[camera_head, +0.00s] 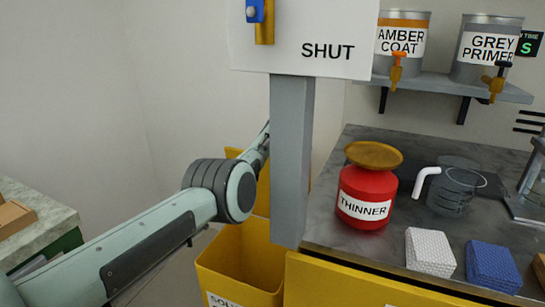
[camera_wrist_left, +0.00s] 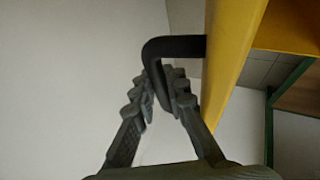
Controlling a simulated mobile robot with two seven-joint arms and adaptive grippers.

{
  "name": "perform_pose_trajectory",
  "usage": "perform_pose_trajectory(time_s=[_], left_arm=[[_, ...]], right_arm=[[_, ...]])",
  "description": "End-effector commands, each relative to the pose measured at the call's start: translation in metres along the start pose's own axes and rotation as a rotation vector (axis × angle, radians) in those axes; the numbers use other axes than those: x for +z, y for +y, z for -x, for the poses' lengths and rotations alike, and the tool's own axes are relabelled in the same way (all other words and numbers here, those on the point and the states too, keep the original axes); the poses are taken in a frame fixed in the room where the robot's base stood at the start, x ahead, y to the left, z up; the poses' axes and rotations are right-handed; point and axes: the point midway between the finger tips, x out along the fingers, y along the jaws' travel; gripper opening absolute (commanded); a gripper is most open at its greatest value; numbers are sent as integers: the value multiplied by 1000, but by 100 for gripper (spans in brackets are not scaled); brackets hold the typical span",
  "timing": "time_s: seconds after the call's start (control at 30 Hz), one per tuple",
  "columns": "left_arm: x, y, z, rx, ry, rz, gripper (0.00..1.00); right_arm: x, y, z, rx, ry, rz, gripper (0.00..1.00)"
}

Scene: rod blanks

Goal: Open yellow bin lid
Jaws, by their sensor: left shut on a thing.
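The yellow bin (camera_head: 238,258) stands on the floor left of the bench, its top open and its inside showing. Its yellow lid (camera_head: 262,192) is raised at the back of the bin, partly hidden by my left arm and a grey post. In the left wrist view the lid (camera_wrist_left: 232,60) is a steep yellow panel with a black bent handle (camera_wrist_left: 172,46). My left gripper (camera_wrist_left: 164,88) is shut on this handle. In the head view the gripper is hidden behind the post. My right gripper is not in view.
The grey post (camera_head: 291,160) with a SHUT sign (camera_head: 320,20) stands before the bin's right side. The bench (camera_head: 335,215) holds a red THINNER can (camera_head: 367,195), a clear jug (camera_head: 455,190) and white (camera_head: 430,252) and blue (camera_head: 492,266) stacks. Another counter (camera_head: 35,225) is at left.

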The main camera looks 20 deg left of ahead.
Motion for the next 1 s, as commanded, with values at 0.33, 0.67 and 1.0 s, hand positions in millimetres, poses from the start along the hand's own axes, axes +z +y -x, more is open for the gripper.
perform_pose_trajectory(time_s=[0.33, 0.67, 1.0], left_arm=[[-2, 4, 3, 12, 3, -1, 34], [-3, 5, 5, 8, 2, 0, 34], [-24, 34, 56, 13, 3, 0, 34]], right_arm=[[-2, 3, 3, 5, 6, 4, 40], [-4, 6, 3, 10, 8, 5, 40], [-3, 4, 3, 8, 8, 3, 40]])
